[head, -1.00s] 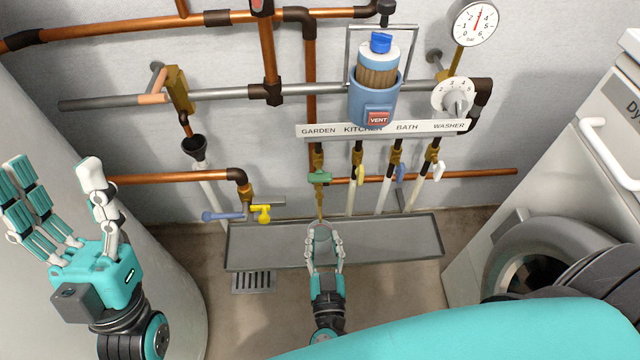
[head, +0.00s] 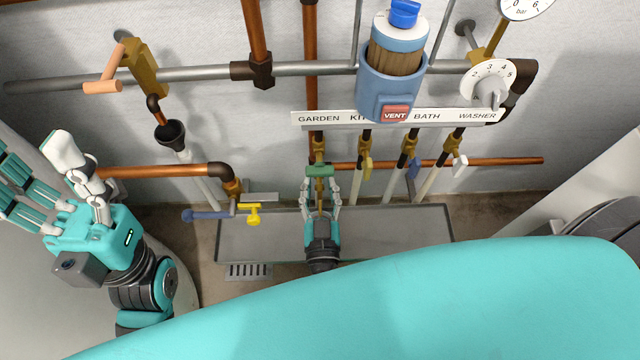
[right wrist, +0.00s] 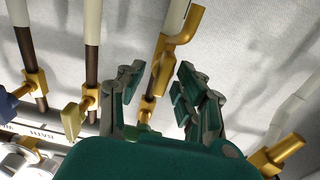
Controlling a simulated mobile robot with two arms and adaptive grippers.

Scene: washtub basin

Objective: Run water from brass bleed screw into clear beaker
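My right gripper (head: 321,197) is at the valve under the GARDEN label, its fingers on either side of the thin brass spout (head: 320,187) below a green handle (head: 319,170). In the right wrist view, a gap shows between its fingers (right wrist: 157,95), with a brass fitting (right wrist: 147,108) behind it. Contact cannot be told. My left gripper (head: 45,185) is at the far left with its fingers spread, empty. I cannot make out a clear beaker in either view. No brass part can be singled out with certainty as the bleed screw.
A grey tray (head: 420,222) lies below the valves. Kitchen (head: 367,167), bath (head: 413,170) and washer (head: 459,162) handles stand close on the right. A yellow tap handle (head: 254,213) and blue lever (head: 205,214) are left. A blue filter housing (head: 375,90) hangs above.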

